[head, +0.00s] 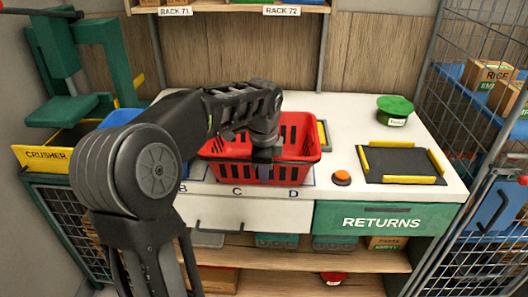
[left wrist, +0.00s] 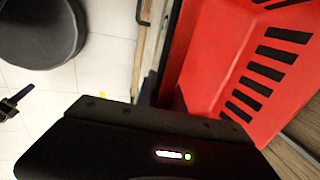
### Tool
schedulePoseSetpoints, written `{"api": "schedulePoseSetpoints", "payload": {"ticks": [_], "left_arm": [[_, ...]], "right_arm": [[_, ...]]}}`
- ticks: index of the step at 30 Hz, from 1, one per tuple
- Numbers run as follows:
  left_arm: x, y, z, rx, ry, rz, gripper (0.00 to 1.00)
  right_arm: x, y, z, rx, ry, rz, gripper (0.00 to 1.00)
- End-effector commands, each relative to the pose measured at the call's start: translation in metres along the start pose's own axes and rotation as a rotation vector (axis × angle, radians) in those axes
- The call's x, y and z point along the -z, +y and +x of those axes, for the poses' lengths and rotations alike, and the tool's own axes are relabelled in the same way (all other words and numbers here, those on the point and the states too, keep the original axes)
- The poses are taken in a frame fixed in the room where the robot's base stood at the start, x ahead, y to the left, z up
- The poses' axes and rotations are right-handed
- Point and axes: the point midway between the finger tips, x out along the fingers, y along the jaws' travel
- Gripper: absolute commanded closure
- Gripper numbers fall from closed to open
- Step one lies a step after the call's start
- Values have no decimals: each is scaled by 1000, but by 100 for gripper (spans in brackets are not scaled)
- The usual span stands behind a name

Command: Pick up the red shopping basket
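The red shopping basket (head: 215,148) stands upright on the white counter, over the marked strip with letters C and D. Its slotted inside wall fills the upper right of the left wrist view (left wrist: 240,60). My left gripper (head: 263,168) points down at the middle of the basket's front wall, at the rim. A dark finger shows in front of that wall. The finger gap is hidden in both views, so I cannot tell whether it is closed on the rim. My right gripper is not clearly visible.
An orange button (head: 341,178), a black pad with yellow edges (head: 400,162) and a green round container (head: 394,108) are on the counter to the right. A blue bin (head: 122,117) is left, partly behind my arm. A wire cage (head: 470,90) bounds the right side.

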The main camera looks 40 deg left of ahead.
Motion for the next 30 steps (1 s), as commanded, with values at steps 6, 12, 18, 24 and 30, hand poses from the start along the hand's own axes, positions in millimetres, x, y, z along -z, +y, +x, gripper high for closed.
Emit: {"api": "schedulePoseSetpoints", "payload": {"ticks": [6, 12, 18, 24, 30], "left_arm": [[0, 0, 0, 1, 0, 0, 100], [0, 0, 0, 1, 0, 0, 100], [0, 0, 0, 1, 0, 1, 100], [0, 0, 0, 1, 0, 1, 100], [0, 0, 0, 1, -1, 2, 100]], "right_arm": [[0, 0, 0, 0, 0, 0, 64], [0, 0, 0, 0, 0, 0, 64], [0, 0, 0, 0, 0, 0, 64], [0, 0, 0, 0, 0, 0, 64], [0, 0, 0, 0, 0, 0, 64]]}}
